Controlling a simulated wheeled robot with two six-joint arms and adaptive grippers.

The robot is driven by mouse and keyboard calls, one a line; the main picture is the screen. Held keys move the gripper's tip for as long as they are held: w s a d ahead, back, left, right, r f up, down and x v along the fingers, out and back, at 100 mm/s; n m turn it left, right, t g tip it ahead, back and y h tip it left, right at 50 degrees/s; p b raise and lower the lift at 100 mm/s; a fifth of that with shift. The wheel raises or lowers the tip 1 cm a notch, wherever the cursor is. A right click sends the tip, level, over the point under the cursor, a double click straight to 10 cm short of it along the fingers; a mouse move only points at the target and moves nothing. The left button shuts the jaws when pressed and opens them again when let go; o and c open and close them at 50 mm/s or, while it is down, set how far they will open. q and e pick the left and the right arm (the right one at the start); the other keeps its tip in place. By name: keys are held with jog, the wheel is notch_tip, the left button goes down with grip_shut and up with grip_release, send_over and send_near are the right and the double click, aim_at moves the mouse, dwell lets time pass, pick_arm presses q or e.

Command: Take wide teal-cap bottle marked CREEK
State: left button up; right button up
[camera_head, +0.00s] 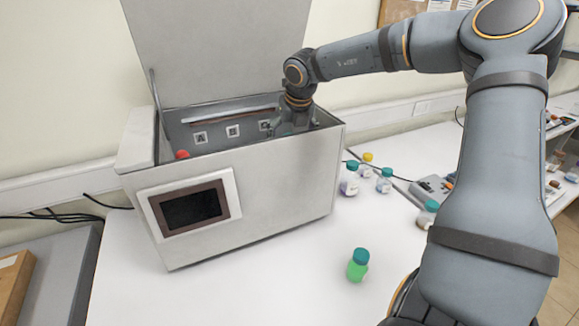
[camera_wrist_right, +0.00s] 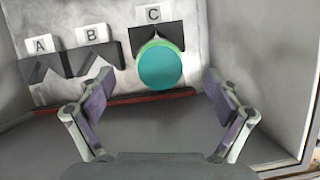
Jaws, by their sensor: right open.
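My right gripper (camera_head: 290,124) reaches down into the open grey machine, mostly hidden in the head view. In the right wrist view my right gripper (camera_wrist_right: 158,95) is open, its fingers spread to either side, apart from a round teal cap (camera_wrist_right: 160,68). That cap sits at the notched holder under the label C (camera_wrist_right: 153,14), and its bottle body is mostly hidden. On the table stand a green bottle with a teal cap (camera_head: 357,266) and other teal-capped bottles (camera_head: 349,180), (camera_head: 384,181), (camera_head: 427,214). No CREEK marking is readable. My left gripper is not in view.
The machine (camera_head: 255,185) has its lid (camera_head: 220,50) raised and walls close around my gripper. A red cap (camera_head: 181,154) shows inside at the left. Holders A (camera_wrist_right: 40,46) and B (camera_wrist_right: 92,35) look empty. A yellow-capped bottle (camera_head: 367,158) stands behind.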

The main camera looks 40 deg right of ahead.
jog(key=shift+w+d+f, duration=0.1)
jog(key=shift+w+f, duration=0.15)
jog(key=shift+f, duration=0.1)
jog(key=shift+w+d+f, duration=0.1)
jog(key=shift+w+f, duration=0.2)
jog(key=shift+f, duration=0.1)
jog(key=p+x, duration=0.3)
jog(key=x, duration=0.1)
jog(key=shift+w+d+f, duration=0.15)
jog(key=shift+w+f, duration=0.05)
jog(key=shift+f, duration=0.3)
jog(key=shift+s+r, duration=0.1)
jog(key=shift+s, duration=0.05)
jog(key=c, duration=0.4)
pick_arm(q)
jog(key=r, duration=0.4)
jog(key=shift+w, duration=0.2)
pick_arm(e)
jog(key=c, duration=1.2)
jog(key=shift+c, duration=0.2)
